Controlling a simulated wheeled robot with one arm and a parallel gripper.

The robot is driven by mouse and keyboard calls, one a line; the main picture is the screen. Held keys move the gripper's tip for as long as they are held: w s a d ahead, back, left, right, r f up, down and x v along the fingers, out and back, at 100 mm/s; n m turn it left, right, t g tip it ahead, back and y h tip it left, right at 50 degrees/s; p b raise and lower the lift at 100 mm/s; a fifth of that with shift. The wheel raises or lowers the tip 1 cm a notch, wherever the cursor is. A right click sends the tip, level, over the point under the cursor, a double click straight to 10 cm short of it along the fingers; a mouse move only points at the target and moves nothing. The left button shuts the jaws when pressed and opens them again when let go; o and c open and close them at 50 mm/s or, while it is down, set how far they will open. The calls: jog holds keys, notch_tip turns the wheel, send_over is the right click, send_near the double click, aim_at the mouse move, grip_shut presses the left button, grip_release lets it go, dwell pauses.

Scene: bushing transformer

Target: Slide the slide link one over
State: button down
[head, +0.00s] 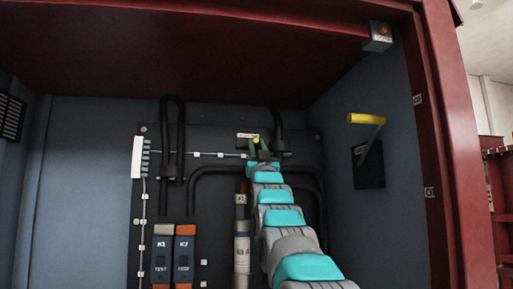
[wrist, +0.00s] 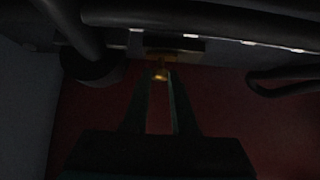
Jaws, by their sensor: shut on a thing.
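The slide link shows as a small yellow knob (head: 256,141) below a pale label plate (head: 247,135) on the dark back panel in the head view. In the wrist view the yellow knob (wrist: 161,75) sits between the fingertips, just in front of a small brownish block (wrist: 175,55). My gripper (head: 262,148) reaches up to the knob, and its two fingers (wrist: 161,80) are shut on it. The wrist view is dark, so the link's track and exact position along it cannot be made out.
Black cables (head: 172,130) loop at the left of the panel. A yellow-handled lever (head: 367,118) sticks out from the right wall. Orange-and-blue modules (head: 184,255) and a grey cylinder (head: 242,250) stand below. In the wrist view, thick dark cables (wrist: 200,18) run close to the fingers.

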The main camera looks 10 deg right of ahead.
jog(key=c, duration=0.7)
grip_release()
jog(key=shift+d, duration=0.25)
jog(key=b+v, duration=0.1)
jog(key=v, duration=0.6)
jog(key=shift+s+f+b, duration=0.3)
jog(key=shift+f+b, duration=0.05)
jog(key=shift+b, duration=0.05)
